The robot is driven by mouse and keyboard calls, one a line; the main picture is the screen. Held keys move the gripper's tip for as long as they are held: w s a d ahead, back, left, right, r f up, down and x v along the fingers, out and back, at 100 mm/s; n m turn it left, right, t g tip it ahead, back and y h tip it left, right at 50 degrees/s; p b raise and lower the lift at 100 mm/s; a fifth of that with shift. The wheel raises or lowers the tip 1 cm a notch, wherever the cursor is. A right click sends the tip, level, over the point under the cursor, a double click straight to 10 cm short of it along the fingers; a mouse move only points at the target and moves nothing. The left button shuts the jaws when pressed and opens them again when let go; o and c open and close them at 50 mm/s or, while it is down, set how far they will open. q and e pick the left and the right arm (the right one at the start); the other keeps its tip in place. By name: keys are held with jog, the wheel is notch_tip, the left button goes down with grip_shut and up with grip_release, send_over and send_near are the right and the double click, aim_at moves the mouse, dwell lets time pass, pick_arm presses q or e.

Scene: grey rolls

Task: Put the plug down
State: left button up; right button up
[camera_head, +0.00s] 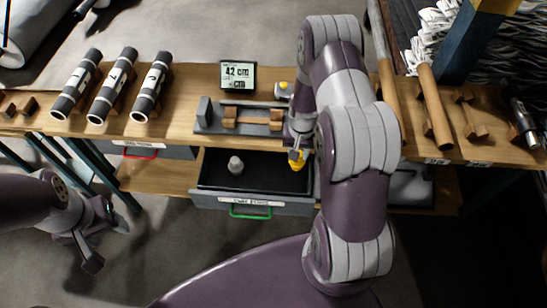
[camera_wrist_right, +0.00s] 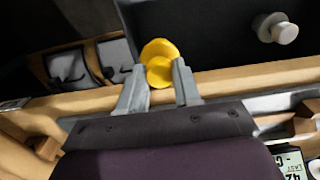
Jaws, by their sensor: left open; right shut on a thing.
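A yellow plug (camera_wrist_right: 159,62) is between the fingertips of my right gripper (camera_wrist_right: 160,84), which is shut on it. In the head view the yellow plug (camera_head: 297,156) shows just below my right gripper, over the back right part of an open dark drawer (camera_head: 262,184). A pale grey plug (camera_head: 235,165) stands in that drawer, left of the yellow one. It also shows in the right wrist view (camera_wrist_right: 275,28). My left gripper (camera_head: 92,246) is open and empty, low at the left, away from the bench. My right arm hides part of the drawer's right side.
A wooden bench (camera_head: 185,122) carries a display (camera_head: 238,76) reading 42 cm, a grey fixture (camera_head: 240,118) and several dark-banded rolls (camera_head: 115,85) at left. Wooden rods (camera_head: 435,107) lie at right. The drawer has a green handle (camera_head: 250,213); its middle floor is clear.

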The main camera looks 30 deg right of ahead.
jog(key=w+a+f, duration=0.1)
jog(key=f, duration=0.1)
jog(key=w+a+f+p, duration=0.1)
jog(key=a+f, duration=0.1)
jog(key=f, duration=0.1)
jog(key=w+a+f, duration=0.1)
jog(key=w+f, duration=0.1)
jog(key=shift+a+f, duration=0.3)
jog(key=shift+f, duration=0.05)
jog(key=shift+w+f, duration=0.1)
jog(key=shift+f, duration=0.05)
jog(key=shift+c, duration=0.3)
jog(key=o, duration=0.9)
